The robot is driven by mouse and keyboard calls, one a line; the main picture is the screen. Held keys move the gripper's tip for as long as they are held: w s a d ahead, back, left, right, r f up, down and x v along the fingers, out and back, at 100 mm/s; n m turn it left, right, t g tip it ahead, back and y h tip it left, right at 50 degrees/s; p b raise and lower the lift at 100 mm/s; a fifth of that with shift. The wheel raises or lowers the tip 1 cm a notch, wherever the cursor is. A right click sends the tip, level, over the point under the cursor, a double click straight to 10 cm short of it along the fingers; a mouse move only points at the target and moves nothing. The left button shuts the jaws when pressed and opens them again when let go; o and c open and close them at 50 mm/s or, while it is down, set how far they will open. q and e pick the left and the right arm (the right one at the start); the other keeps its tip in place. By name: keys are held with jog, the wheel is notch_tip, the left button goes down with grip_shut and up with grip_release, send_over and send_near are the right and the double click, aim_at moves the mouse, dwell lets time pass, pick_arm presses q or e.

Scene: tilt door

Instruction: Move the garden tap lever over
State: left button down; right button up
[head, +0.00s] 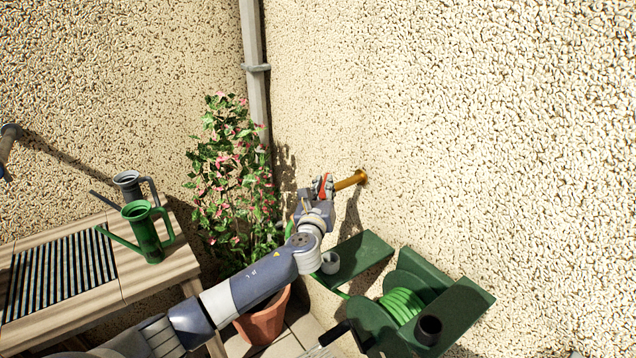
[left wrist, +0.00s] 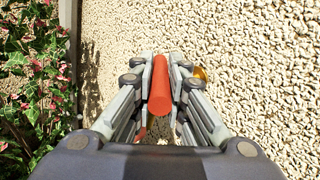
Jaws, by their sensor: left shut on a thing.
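The garden tap has a brass pipe (head: 350,181) that comes out of the rough wall. Its red lever (left wrist: 160,88) shows in the left wrist view as a red bar between the fingers. My left gripper (head: 322,186) is at the tap and is shut on the red lever, with a finger on each side of it. My right gripper is not in view.
A green hose reel (head: 405,305) stands below and right of the tap. A flowering plant in a terracotta pot (head: 262,322) is behind my left arm. A wooden bench (head: 150,270) with a green watering can (head: 146,235) is at left. A drainpipe (head: 254,70) runs up the corner.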

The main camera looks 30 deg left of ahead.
pick_arm(q)
jog(key=w+d+n+g+y+b, duration=0.1)
jog(key=n+g+y+b, duration=0.2)
jog(key=d+n+g+y+b, duration=0.1)
jog(key=n+g+y+b, duration=0.2)
jog(key=y, duration=0.1)
jog(key=w+d+n+g+y+b, duration=0.1)
jog(key=n+g+y+b, duration=0.2)
jog(key=y+b, duration=0.1)
jog(key=shift+w+d+n, duration=0.1)
jog(key=shift+w+n, duration=0.2)
jog(key=shift+w, duration=0.05)
jog(key=shift+g, duration=0.3)
jog(key=shift+r, duration=0.1)
jog(key=c, duration=1.6)
grip_release()
jog(key=shift+o, duration=0.2)
jog(key=shift+w, duration=0.1)
